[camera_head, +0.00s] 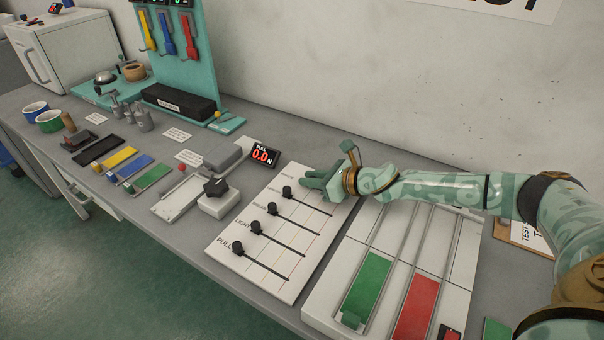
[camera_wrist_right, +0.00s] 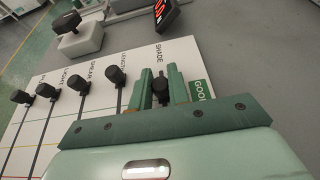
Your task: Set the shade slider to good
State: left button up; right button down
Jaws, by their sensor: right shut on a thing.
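The white slider board (camera_head: 283,262) lies on the bench and carries several black-knobbed sliders in a row. My right gripper (camera_head: 316,179) is over its far end, hiding the shade slider in the head view. In the right wrist view the black shade knob (camera_wrist_right: 160,89) sits between the fingers of my right gripper (camera_wrist_right: 161,80), which is shut on it. The SHADE lettering (camera_wrist_right: 159,53) is just beyond the knob. A green GOOD label (camera_wrist_right: 200,90) is beside the right-hand finger, partly hidden by the gripper. The slot below the knob is hidden. My left gripper is not in view.
The length knob (camera_head: 287,191) stands close to the gripper on its own slot. A panel with green and red strips (camera_head: 364,287) lies right of the board. A force display (camera_head: 264,156) and a grey box with a black knob (camera_head: 216,196) stand to the left.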

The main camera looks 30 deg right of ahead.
jog(key=shift+s+d, duration=0.2)
jog(key=shift+s, duration=0.15)
jog(key=shift+w, duration=0.1)
jog(key=c, duration=1.3)
grip_release()
